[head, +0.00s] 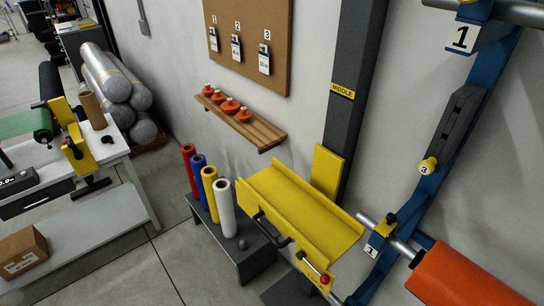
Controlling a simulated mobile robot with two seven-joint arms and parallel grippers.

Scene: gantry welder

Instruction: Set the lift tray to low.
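The lift tray (300,205) is a yellow, empty channel on the right of the middle. A yellow back plate (327,172) joins it to a dark grey upright post (352,60). A yellow label reading MIDDLE (343,91) is on the post, well above the tray. Dark handle bars (270,232) and a lever with a red knob (324,279) are on the tray's near side. Small lettering beside the knob is too small to read surely. Neither of my grippers is in view.
A low dark stand (245,262) with several coloured rolls (226,210) stands close left of the tray. A blue frame (425,180) with an orange roll (462,280) is at right. A wooden shelf (245,125) hangs behind. A white workbench (90,205) is at left.

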